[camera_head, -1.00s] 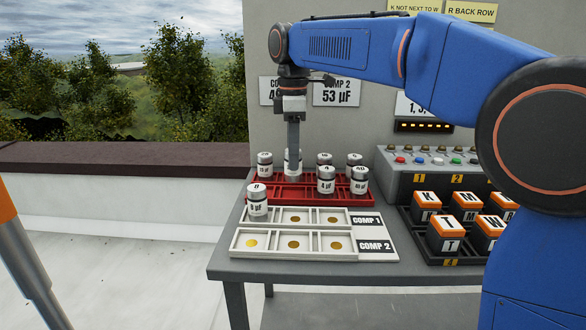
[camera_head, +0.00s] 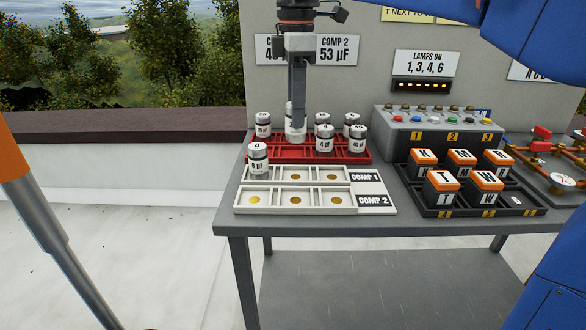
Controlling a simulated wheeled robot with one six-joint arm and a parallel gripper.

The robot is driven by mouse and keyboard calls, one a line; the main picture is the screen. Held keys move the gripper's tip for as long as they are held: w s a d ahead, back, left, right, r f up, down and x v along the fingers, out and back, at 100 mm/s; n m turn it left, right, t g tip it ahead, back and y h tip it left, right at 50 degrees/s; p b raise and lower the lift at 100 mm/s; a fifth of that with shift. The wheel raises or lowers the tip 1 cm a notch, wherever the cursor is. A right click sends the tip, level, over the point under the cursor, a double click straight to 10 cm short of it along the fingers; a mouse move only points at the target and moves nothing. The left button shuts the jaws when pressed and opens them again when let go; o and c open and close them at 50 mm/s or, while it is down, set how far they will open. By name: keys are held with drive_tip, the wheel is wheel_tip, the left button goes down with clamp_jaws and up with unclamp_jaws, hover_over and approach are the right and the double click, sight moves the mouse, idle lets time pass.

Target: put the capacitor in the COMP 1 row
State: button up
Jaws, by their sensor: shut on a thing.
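My gripper (camera_head: 295,113) points straight down, shut on a grey and white capacitor (camera_head: 294,134) at the back of the red rack (camera_head: 281,153). The fingers cover part of this capacitor, and its label cannot be read. I cannot tell whether it is clear of the rack floor. The white tray has two rows. In the COMP 1 row (camera_head: 273,176), a capacitor marked 8 µF (camera_head: 258,158) stands in the left cell; the middle and right cells show bare gold discs. The COMP 2 row (camera_head: 273,200) shows gold discs in all its cells.
Other capacitors (camera_head: 325,139) stand close around the held one in the rack. A black tray of orange-topped blocks (camera_head: 485,184) and a lamp box (camera_head: 430,130) are on the right. The wall with signs (camera_head: 337,48) is close behind. The table (camera_head: 330,223) is clear in front.

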drive_tip(key=shift+f, duration=4.7)
drive_tip(key=shift+f, duration=0.1)
drive_tip(key=o, duration=1.1)
wheel_tip(320, 180, up, 12)
drive_tip(key=shift+r, duration=0.15)
